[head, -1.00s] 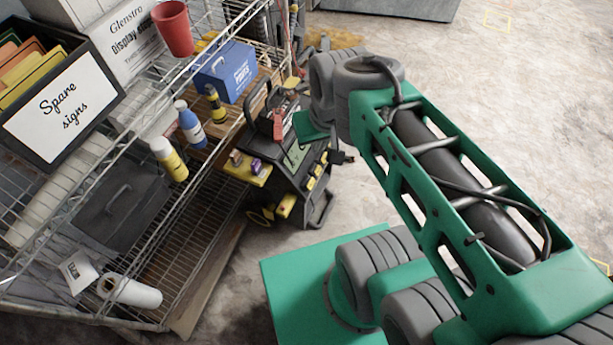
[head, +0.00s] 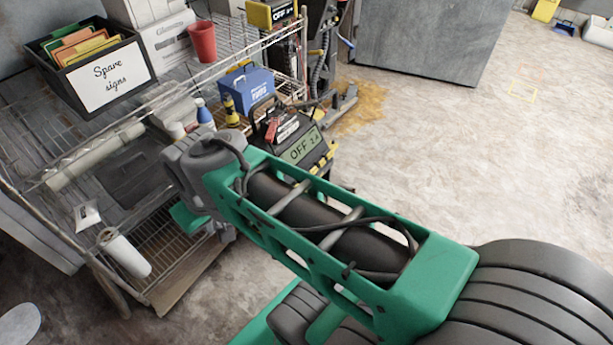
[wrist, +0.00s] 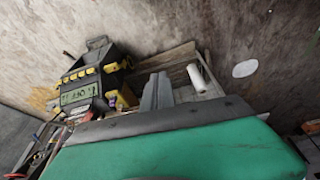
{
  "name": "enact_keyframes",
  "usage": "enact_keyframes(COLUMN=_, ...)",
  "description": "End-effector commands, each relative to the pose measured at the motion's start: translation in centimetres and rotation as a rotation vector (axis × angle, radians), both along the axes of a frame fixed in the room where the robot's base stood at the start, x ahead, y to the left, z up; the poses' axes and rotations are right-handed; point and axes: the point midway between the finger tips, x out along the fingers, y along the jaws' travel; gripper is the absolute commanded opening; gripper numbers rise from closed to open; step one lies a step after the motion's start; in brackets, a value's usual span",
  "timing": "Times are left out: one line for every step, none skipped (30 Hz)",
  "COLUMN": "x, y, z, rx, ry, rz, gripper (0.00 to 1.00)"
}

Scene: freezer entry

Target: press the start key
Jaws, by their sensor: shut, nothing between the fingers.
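A black machine with yellow parts stands on the floor beside the rack, and its tilted display (head: 301,147) reads "OFF" in the head view. My arm hides its lower part there. In the wrist view the machine (wrist: 97,72) appears upside down at the left, with several yellow pieces along its edge. I cannot tell which one is the start key. My gripper (wrist: 156,88) shows in the wrist view as grey fingers close together, shut and empty, to the right of the machine and apart from it in the picture. In the head view my arm hides the fingers.
The wire rack (head: 160,250) stands at left, holding a spare signs box (head: 108,80), red cup (head: 201,42), blue case (head: 247,88) and white roll (head: 123,253). Another yellow unit with an OFF display (head: 272,14) is at the rack's far end.

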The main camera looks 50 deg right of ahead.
Motion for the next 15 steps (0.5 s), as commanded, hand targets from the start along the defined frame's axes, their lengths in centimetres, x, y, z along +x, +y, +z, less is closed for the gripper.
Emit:
enact_keyframes(x=0.0, y=0.0, z=0.0, rx=0.0, ry=0.0, rz=0.0, gripper=0.0)
enact_keyframes(x=0.0, y=0.0, z=0.0, rx=0.0, ry=0.0, rz=0.0, gripper=0.0)
enact_keyframes(x=0.0, y=0.0, z=0.0, rx=0.0, ry=0.0, rz=0.0, gripper=0.0)
enact_keyframes(x=0.0, y=0.0, z=0.0, rx=0.0, ry=0.0, rz=0.0, gripper=0.0)
enact_keyframes(x=0.1, y=0.0, z=-0.1, rx=0.0, ry=-0.001, rz=-0.001, gripper=0.0)
enact_keyframes(x=0.3, y=-0.2, z=-0.5, rx=0.0, ry=-0.005, rz=-0.005, gripper=0.0)
enact_keyframes(x=0.7, y=-0.4, z=-1.0, rx=0.002, ry=-0.01, rz=-0.011, gripper=0.0)
enact_keyframes(x=1.2, y=-0.7, z=-1.6, rx=0.003, ry=-0.018, rz=-0.018, gripper=0.0)
enact_keyframes(x=2.3, y=-1.3, z=-2.6, rx=0.006, ry=-0.037, rz=-0.031, gripper=0.0)
enact_keyframes(x=3.2, y=-1.8, z=-3.6, rx=0.01, ry=-0.054, rz=-0.04, gripper=0.0)
enact_keyframes(x=4.4, y=-2.6, z=-4.6, rx=0.013, ry=-0.076, rz=-0.056, gripper=0.0)
enact_keyframes(x=6.1, y=-3.8, z=-6.2, rx=0.018, ry=-0.108, rz=-0.078, gripper=0.0)
enact_keyframes(x=7.4, y=-4.9, z=-7.4, rx=0.021, ry=-0.137, rz=-0.099, gripper=0.0)
enact_keyframes(x=8.8, y=-6.0, z=-8.5, rx=0.023, ry=-0.167, rz=-0.118, gripper=0.0)
enact_keyframes(x=10.6, y=-7.8, z=-10.1, rx=0.026, ry=-0.209, rz=-0.145, gripper=0.0)
